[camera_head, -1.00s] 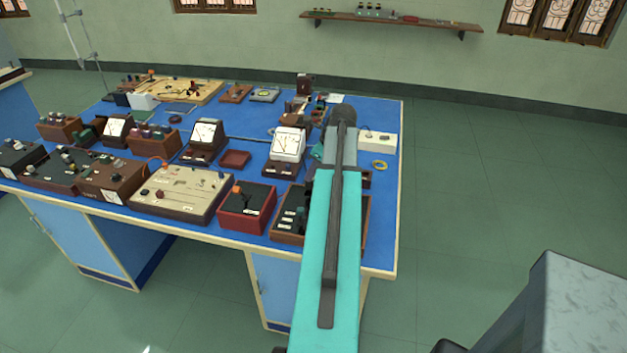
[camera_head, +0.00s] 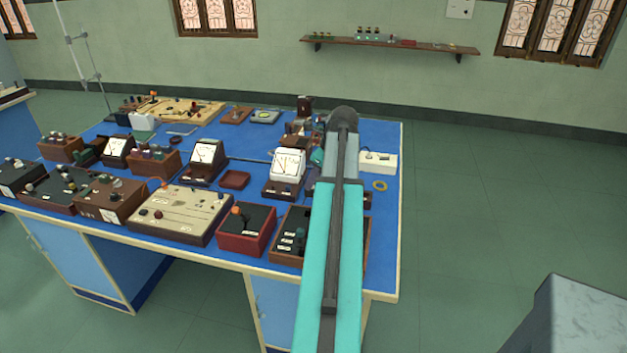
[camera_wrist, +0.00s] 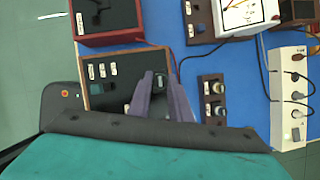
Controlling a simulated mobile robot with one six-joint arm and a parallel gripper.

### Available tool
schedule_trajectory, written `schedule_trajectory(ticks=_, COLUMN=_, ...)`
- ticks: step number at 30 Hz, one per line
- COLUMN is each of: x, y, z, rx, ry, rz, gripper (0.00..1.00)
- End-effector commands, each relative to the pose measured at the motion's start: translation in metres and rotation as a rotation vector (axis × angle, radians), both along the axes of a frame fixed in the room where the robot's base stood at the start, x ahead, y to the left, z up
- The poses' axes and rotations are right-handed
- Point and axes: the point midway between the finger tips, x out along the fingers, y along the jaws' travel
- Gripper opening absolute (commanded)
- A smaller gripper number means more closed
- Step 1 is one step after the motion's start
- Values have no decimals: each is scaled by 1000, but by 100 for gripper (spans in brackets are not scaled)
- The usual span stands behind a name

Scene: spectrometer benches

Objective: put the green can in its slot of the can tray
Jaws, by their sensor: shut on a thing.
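My gripper (camera_wrist: 163,98) shows in the wrist view, its two grey-purple fingers close together over the benchtop gear. In the head view my teal arm reaches over the right end of the bench and hides the gripper. I cannot pick out the can tray for certain either.
The blue bench (camera_head: 385,225) is crowded with meters and wooden boxes. A dark switch box (camera_wrist: 110,72) lies beside the fingers; a white socket strip (camera_wrist: 289,90) is further right. A wall shelf (camera_head: 390,45) holds small items.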

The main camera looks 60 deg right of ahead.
Motion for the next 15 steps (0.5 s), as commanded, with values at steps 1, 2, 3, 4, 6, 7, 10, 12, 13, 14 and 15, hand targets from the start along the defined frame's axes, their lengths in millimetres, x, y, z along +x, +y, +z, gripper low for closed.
schedule_trajectory(ticks=1, x=0, y=0, z=0, rx=0, ry=0, rz=0, gripper=0)
schedule_trajectory(ticks=2, x=0, y=0, z=0, rx=0, ry=0, rz=0, gripper=0)
schedule_trajectory(ticks=3, x=0, y=0, z=0, rx=0, ry=0, rz=0, gripper=0)
schedule_trajectory(ticks=4, x=0, y=0, z=0, rx=0, ry=0, rz=0, gripper=0)
schedule_trajectory(ticks=6, x=0, y=0, z=0, rx=0, ry=0, rz=0, gripper=0)
schedule_trajectory(ticks=7, x=0, y=0, z=0, rx=0, ry=0, rz=0, gripper=0)
schedule_trajectory(ticks=10, x=0, y=0, z=2, rx=0, ry=0, rz=0, gripper=0)
schedule_trajectory(ticks=12, x=0, y=0, z=5, rx=0, ry=0, rz=0, gripper=0)
schedule_trajectory(ticks=13, x=0, y=0, z=6, rx=0, ry=0, rz=0, gripper=0)
schedule_trajectory(ticks=14, x=0, y=0, z=7, rx=0, ry=0, rz=0, gripper=0)
schedule_trajectory(ticks=15, x=0, y=0, z=8, rx=0, ry=0, rz=0, gripper=0)
